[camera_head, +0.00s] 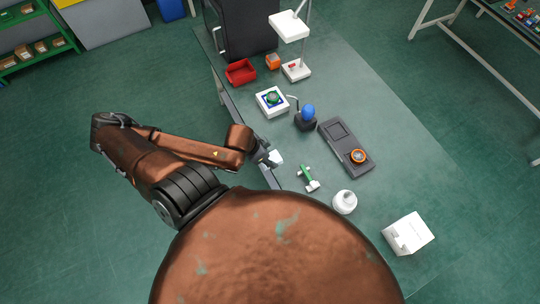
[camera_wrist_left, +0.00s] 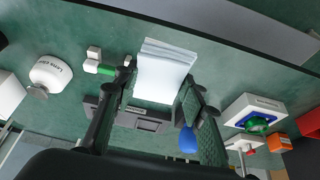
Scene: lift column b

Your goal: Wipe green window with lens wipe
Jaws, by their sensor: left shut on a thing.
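The lens wipe, a small white folded sheet (camera_head: 276,158), is held by my left gripper (camera_head: 268,156) at the left edge of the table. In the left wrist view the wipe (camera_wrist_left: 165,70) sits between the two dark fingers (camera_wrist_left: 158,105), which are shut on it. A round green piece, apparently the green window (camera_head: 272,98), sits on a blue square in a white block farther up the table. It also shows in the left wrist view (camera_wrist_left: 258,123), right of the fingers and apart from the wipe. My right gripper is out of view.
On the table (camera_head: 385,110) are a green-and-white piece (camera_head: 308,177), a white lens cleaner bottle (camera_head: 344,202), a white box (camera_head: 408,233), a dark grey tray (camera_head: 336,142), a blue egg-shaped piece on a stand (camera_head: 308,111), a red bin (camera_head: 240,71) and a white stand (camera_head: 296,70). The table's right side is clear.

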